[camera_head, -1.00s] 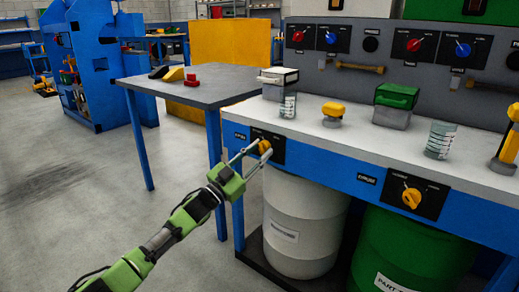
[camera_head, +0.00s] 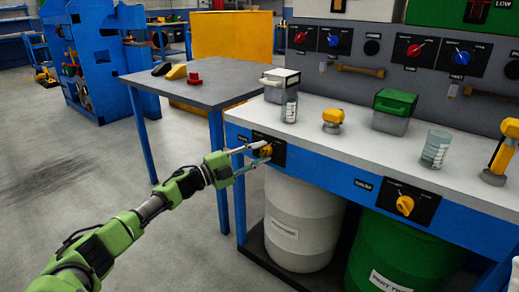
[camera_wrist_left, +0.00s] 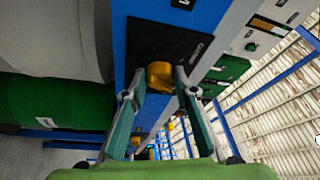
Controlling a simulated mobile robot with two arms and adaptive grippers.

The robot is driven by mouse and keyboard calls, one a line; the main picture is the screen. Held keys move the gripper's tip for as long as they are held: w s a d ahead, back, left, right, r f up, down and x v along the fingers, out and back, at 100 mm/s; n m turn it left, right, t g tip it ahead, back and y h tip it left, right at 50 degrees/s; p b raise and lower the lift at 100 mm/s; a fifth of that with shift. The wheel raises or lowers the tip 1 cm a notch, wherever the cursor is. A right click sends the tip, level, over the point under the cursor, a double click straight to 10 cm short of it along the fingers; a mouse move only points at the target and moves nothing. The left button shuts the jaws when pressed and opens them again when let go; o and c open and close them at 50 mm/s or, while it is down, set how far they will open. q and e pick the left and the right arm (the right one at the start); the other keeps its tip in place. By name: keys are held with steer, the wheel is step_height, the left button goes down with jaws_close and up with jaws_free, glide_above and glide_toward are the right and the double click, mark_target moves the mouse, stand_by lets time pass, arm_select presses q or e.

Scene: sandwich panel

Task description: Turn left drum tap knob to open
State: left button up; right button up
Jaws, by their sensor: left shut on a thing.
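The left drum tap knob (camera_head: 266,150) is yellow and sits on a black plate (camera_head: 279,152) on the blue front edge of the bench, above the white drum (camera_head: 305,222). My left gripper (camera_head: 262,152) reaches it from the left, with its fingers on either side of the knob. In the left wrist view the knob (camera_wrist_left: 160,76) lies between the fingertips of the gripper (camera_wrist_left: 158,84), which is shut on it. The plate's markings are too small to read. My right gripper is not in view.
A second yellow knob (camera_head: 405,205) sits on a plate to the right, above the green drum (camera_head: 405,255). Beakers, boxes and yellow-topped items stand on the white bench top (camera_head: 350,138). A grey table (camera_head: 195,92) stands behind; floor at left is clear.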

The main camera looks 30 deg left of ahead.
arm_select(q)
steer(key=shift+r+m+g+p, duration=0.2)
steer(key=shift+m+g+p, duration=0.2)
steer(key=shift+m+p, duration=0.45)
steer(key=shift+m+g, duration=0.3)
steer(key=shift+m, duration=0.55)
steer(key=shift+f, duration=0.1)
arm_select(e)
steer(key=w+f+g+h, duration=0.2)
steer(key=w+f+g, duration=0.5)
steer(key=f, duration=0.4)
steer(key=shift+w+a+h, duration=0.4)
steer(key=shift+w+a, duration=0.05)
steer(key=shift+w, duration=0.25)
arm_select(q)
steer(key=o, duration=1.1)
steer(key=v, duration=1.2)
